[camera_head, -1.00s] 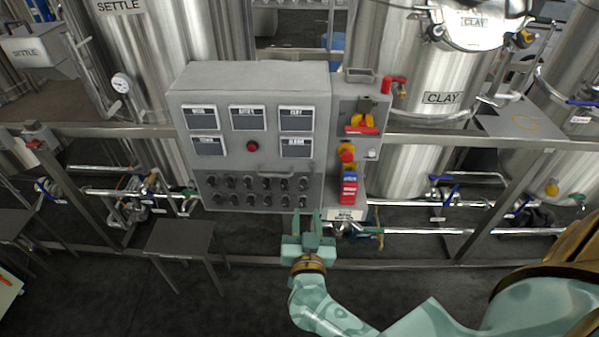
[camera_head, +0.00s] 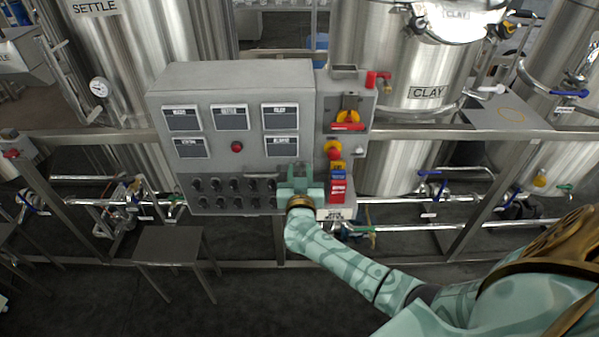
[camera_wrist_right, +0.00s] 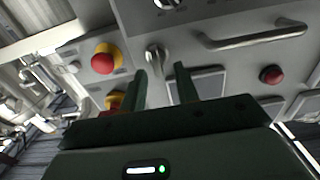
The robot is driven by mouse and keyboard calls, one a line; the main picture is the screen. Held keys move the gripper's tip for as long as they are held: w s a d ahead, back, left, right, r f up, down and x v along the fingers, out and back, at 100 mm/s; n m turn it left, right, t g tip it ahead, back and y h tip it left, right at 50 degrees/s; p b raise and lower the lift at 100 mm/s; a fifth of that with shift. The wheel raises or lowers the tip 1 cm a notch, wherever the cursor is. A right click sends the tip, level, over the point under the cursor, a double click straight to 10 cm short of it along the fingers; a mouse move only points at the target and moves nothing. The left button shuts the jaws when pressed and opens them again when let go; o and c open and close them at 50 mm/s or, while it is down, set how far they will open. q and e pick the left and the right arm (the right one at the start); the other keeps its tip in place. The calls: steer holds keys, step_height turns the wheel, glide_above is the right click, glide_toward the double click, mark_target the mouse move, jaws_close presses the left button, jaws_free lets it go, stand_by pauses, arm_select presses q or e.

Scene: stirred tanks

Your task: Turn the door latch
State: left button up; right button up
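A small silver latch (camera_wrist_right: 153,56) shows on the grey cabinet front in the wrist view, just beyond my right gripper's fingertips. It lies nearer the left-hand finger in that picture. My right gripper (camera_wrist_right: 162,70) is open, with nothing between its fingers. In the head view my right gripper (camera_head: 300,170) is in front of the lower right of the grey control cabinet (camera_head: 235,70), and the latch is not clearly visible there. I cannot tell whether a finger touches the latch. My left gripper is not in view.
A bar handle (camera_wrist_right: 252,38) sits beside the latch. A red and yellow emergency button (camera_wrist_right: 106,58) and a red button (camera_wrist_right: 271,75) protrude nearby. A metal stool (camera_head: 168,246) stands below left, and pipes run along the frame.

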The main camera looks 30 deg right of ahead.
steer(key=shift+w+d, duration=0.35)
steer(key=shift+w, duration=0.1)
steer(key=shift+c, duration=0.3)
jaws_close()
